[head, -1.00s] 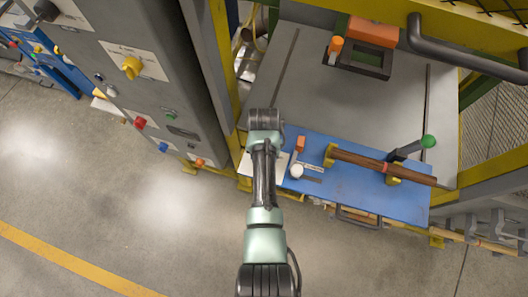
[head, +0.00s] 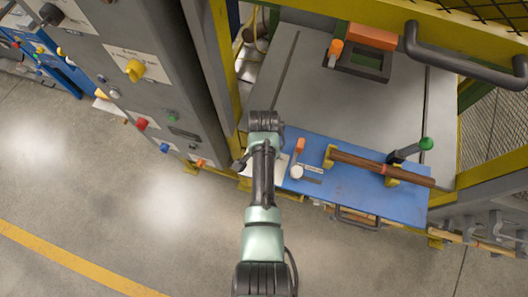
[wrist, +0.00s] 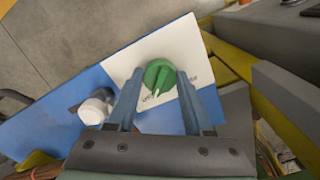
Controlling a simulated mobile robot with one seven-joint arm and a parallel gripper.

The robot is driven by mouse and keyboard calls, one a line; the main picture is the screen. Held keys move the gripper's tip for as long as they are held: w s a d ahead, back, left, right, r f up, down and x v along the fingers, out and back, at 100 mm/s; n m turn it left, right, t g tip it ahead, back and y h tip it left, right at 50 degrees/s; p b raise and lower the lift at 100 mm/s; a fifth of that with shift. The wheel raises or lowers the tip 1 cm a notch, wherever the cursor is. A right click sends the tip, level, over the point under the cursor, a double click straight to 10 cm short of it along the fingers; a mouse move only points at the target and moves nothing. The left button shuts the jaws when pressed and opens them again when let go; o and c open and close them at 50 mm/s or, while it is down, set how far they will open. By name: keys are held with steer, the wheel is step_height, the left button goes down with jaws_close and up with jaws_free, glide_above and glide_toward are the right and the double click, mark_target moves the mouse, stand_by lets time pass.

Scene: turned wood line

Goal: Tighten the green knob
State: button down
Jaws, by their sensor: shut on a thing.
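The green knob (wrist: 158,75) shows in the wrist view, on a white label plate (wrist: 140,55) at the end of a blue board (wrist: 62,115). A raised pointed grip stands across the knob's round face. My gripper (wrist: 160,84) is shut on the knob, with one finger on each side of it. In the head view, my arm hides the knob and the fingers. The blue board (head: 345,190) also shows there, at the front of a grey table.
A white round part (wrist: 97,107) stands close to the left finger. A wooden bar (head: 375,163) lies in yellow holders on the board, near a green-tipped lever (head: 412,150). A grey control cabinet (head: 145,85) and yellow post (head: 223,60) stand left of the table.

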steer(key=shift+r, duration=0.1)
stand_by(0.4)
steer(key=shift+c, duration=1.5)
jaws_free()
step_height(320, 180, up, 13)
steer(key=b, duration=0.1)
steer(key=shift+b, duration=0.3)
